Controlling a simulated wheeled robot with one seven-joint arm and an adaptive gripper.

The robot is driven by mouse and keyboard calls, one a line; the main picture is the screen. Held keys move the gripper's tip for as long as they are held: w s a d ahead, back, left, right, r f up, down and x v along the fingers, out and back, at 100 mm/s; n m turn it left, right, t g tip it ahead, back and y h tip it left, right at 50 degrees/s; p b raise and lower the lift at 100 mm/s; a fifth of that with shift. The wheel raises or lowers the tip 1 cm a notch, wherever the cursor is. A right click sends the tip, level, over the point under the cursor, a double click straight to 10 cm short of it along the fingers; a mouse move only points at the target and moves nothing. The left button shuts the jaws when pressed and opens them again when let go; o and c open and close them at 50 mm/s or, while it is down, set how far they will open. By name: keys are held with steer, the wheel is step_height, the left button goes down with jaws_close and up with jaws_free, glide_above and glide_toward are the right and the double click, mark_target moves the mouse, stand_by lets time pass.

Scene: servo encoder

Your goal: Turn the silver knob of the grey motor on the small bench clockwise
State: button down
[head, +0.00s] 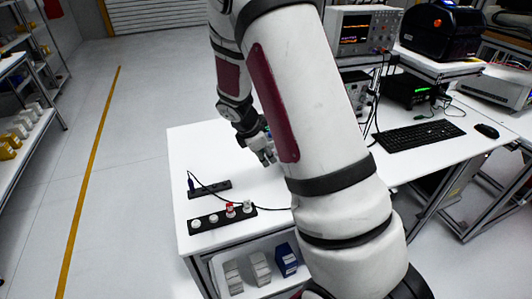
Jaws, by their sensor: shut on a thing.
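My gripper (265,155) is low over the white bench (205,147), left of my large forearm. It points down and to the right. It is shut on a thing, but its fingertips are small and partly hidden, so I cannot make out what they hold. I cannot pick out the grey motor or its silver knob in the head view. My arm covers much of the bench beside and to the right of the gripper.
A black power strip (208,220) with plugs and a shorter dark strip (208,189) lie at the bench's front left, joined by cables. A keyboard (418,136), mouse (487,131) and oscilloscope (363,33) are to the right. The bench's back left is clear.

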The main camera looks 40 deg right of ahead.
steer(key=shift+s+a+f+m+t+h+b, duration=0.1)
steer(key=shift+m+t+h+b, duration=0.1)
steer(key=shift+t+b, duration=0.35)
steer(key=shift+a+m+t+h+b, duration=0.1)
steer(key=shift+t+h+b, duration=0.1)
steer(key=shift+t, duration=0.55)
steer(key=shift+s+d+t+h+b, duration=0.15)
steer(key=shift+t+h+b, duration=0.15)
steer(key=shift+t+b, duration=0.5)
steer(key=t+h, duration=0.1)
steer(key=t, duration=0.1)
steer(key=m+t+p, duration=0.1)
steer(key=t, duration=0.1)
steer(key=shift+s+f+h, duration=0.2)
steer(key=shift+s+h, duration=0.2)
steer(key=shift+f+m+t+h, duration=0.2)
steer(key=shift+m+t+h, duration=0.25)
steer(key=shift+t, duration=0.4)
steer(key=shift+f+m+t+h, duration=0.15)
steer(key=shift+m+t+h, duration=0.3)
steer(key=shift+t, duration=0.4)
steer(key=c, duration=1.2)
jaws_free()
steer(key=shift+c, duration=0.2)
